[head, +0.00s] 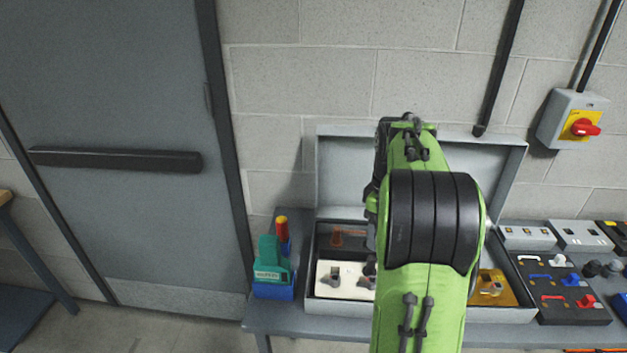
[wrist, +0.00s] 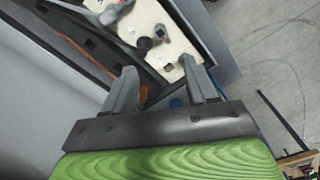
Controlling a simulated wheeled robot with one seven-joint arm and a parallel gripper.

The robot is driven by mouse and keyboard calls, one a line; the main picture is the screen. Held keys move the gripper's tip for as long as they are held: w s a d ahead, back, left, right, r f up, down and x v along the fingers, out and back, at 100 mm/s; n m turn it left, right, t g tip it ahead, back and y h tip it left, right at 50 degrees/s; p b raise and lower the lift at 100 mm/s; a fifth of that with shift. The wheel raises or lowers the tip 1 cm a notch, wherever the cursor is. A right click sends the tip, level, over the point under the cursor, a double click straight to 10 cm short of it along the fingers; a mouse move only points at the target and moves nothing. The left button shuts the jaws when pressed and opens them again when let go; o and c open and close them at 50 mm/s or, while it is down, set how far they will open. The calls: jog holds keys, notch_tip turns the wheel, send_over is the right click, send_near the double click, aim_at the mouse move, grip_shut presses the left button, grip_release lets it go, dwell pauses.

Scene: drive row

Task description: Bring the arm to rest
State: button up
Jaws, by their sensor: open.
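My green and black arm reaches forward over the open grey case in the head view and hides the case's middle. My gripper (wrist: 165,88) shows in the wrist view with its two grey fingers spread apart. Nothing is seen held between them. Beyond the fingertips is a cream panel (wrist: 152,30) with grey knobs, inside the case. The same cream panel (head: 343,281) shows in the head view, left of my arm. The gripper's fingers are hidden behind the arm in the head view. I cannot tell how far the fingertips are from the panel.
The open case (head: 345,170) stands on a grey bench (head: 290,321) against a block wall. A teal and blue device (head: 271,270) stands to its left. A black switch panel (head: 563,288) lies to its right. A yellow and red switch (head: 581,127) is on the wall. A grey door (head: 115,120) is at left.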

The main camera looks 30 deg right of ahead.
jog(key=s+a+r+m+t, duration=0.1)
jog(key=s+a+r+t, duration=0.15)
jog(key=a, duration=0.55)
jog(key=s+a+r+m+t, duration=0.1)
jog(key=s+a+r, duration=0.25)
jog(key=a, duration=0.45)
jog(key=s+a+f+m+t, duration=0.2)
jog(key=s+a+f, duration=0.1)
jog(key=s+a, duration=0.4)
jog(key=s, duration=0.2)
jog(key=shift+s+a+m, duration=0.25)
jog(key=shift+s+m, duration=0.15)
